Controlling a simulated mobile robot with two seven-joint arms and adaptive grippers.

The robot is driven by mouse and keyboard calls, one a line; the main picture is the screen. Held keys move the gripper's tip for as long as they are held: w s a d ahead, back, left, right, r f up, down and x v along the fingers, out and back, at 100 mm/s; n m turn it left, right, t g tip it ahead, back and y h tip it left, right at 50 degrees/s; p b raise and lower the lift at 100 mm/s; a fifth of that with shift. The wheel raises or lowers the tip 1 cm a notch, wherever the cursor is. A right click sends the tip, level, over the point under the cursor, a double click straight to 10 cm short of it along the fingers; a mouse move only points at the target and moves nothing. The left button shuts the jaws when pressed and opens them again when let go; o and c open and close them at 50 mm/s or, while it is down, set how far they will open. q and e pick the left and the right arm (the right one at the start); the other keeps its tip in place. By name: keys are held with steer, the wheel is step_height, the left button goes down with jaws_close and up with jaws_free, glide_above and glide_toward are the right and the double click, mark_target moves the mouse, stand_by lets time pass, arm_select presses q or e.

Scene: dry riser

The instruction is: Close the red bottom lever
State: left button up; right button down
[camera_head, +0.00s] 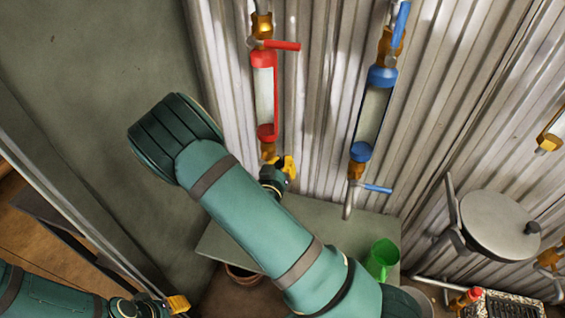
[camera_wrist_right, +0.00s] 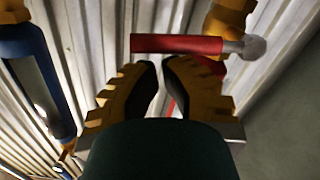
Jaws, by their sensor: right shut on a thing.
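The red bottom lever (camera_wrist_right: 178,43) lies crosswise at the fingertips of my right gripper (camera_wrist_right: 165,66) in the right wrist view, beside a brass valve (camera_wrist_right: 229,14). In the head view my right gripper (camera_head: 287,166) is just below the red-capped sight tube (camera_head: 265,95) and its lower brass fitting (camera_head: 268,151); the bottom lever is hidden there. The right gripper is shut on the lever, though its exact contact is hard to see. My left gripper (camera_head: 178,303) is low at the left, away from the pipes; its finger opening is unclear.
A red top lever (camera_head: 282,45) sticks out to the right. A blue-capped tube (camera_head: 372,112) with a blue lower lever (camera_head: 378,189) stands to the right. A green cup (camera_head: 381,259) stands on a grey table (camera_head: 328,226) below. Corrugated wall (camera_head: 325,95) lies behind.

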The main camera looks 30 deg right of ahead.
arm_select(q)
steer(key=shift+d+f+b, duration=0.1)
steer(key=shift+f+b, duration=0.2)
steer(key=shift+f, duration=0.1)
arm_select(e)
steer(key=shift+s+d+f, duration=0.15)
steer(key=shift+s+f, duration=0.05)
steer(key=shift+f, duration=0.35)
arm_select(q)
steer(key=shift+s, duration=0.1)
arm_select(e)
steer(key=shift+s+f, duration=0.1)
